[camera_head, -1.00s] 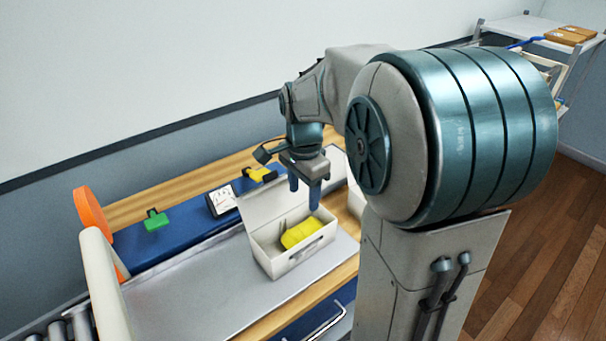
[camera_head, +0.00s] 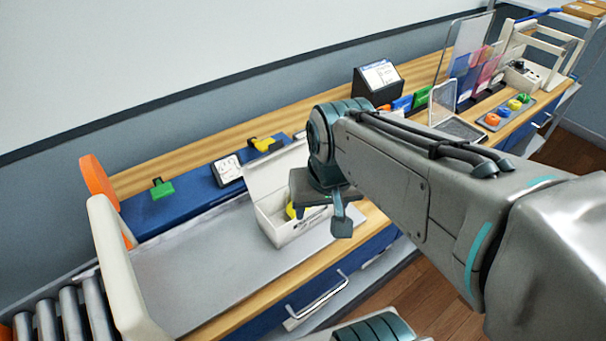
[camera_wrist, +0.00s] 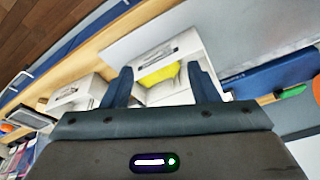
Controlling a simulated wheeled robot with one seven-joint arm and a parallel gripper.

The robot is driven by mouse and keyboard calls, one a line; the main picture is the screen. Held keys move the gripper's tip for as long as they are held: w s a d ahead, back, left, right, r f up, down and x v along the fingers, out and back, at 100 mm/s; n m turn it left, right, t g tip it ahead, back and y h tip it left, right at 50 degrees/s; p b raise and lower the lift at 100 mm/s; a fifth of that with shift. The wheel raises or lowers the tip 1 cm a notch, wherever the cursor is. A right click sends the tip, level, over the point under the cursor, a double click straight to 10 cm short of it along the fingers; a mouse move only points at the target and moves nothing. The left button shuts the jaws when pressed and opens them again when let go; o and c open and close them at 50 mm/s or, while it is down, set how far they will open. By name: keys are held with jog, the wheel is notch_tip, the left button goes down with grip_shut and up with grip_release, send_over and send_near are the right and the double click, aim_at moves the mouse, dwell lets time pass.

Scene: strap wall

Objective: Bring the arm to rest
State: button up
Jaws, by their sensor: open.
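My gripper shows in the wrist view (camera_wrist: 161,88) with its two dark blue fingers apart and nothing between them that it holds. Its fingers point toward an open white box (camera_wrist: 180,48) with a yellow thing (camera_wrist: 158,74) inside. In the head view my arm reaches in from the right, and its wrist hangs over the right side of the white box (camera_head: 282,228).
The box stands on a grey mat (camera_head: 190,270) on a wooden bench. A green piece (camera_head: 161,188), a gauge (camera_head: 227,170) and a yellow tool (camera_head: 266,144) lie on a blue strip behind. Rollers (camera_head: 70,312) are at left. A black card holder (camera_head: 378,84) stands behind my arm.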

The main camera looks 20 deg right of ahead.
jog(key=shift+s+a+f+n, duration=0.15)
jog(key=shift+s+f+n, duration=0.3)
jog(key=shift+s+n, duration=0.3)
dwell(1.1)
